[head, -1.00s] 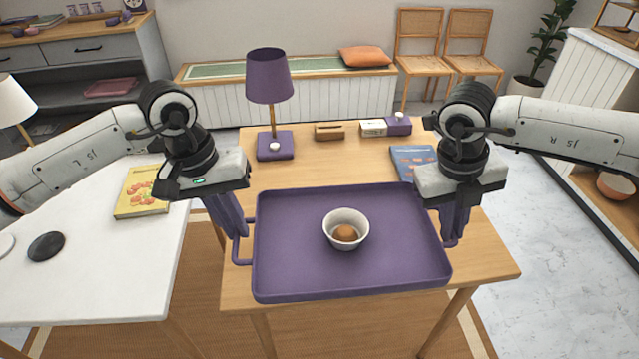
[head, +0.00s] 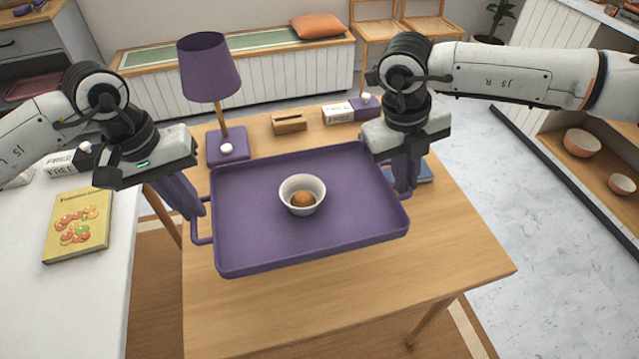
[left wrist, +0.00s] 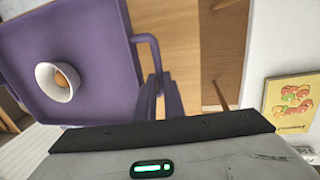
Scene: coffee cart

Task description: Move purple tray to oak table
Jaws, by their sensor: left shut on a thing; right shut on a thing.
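The purple tray (head: 330,235) is held level between my two grippers, over the oak table (head: 440,265). It also shows in the left wrist view (left wrist: 100,30). A white bowl (head: 302,190) with a brown round thing (head: 303,201) in it stands on the tray. My left gripper (head: 199,215) is shut on the tray's left handle. My right gripper (head: 405,185) is shut on the right side, where its fingers and the arm hide most of that handle. I cannot tell how high the tray is above the table top.
A purple lamp (head: 209,68), a wooden block (head: 289,123) and a white and purple box (head: 350,110) stand at the table's back. A blue book (head: 425,174) lies partly hidden by my right gripper. A white table (head: 95,290) with a yellow book (head: 78,226) is at left. The oak table's front right is clear.

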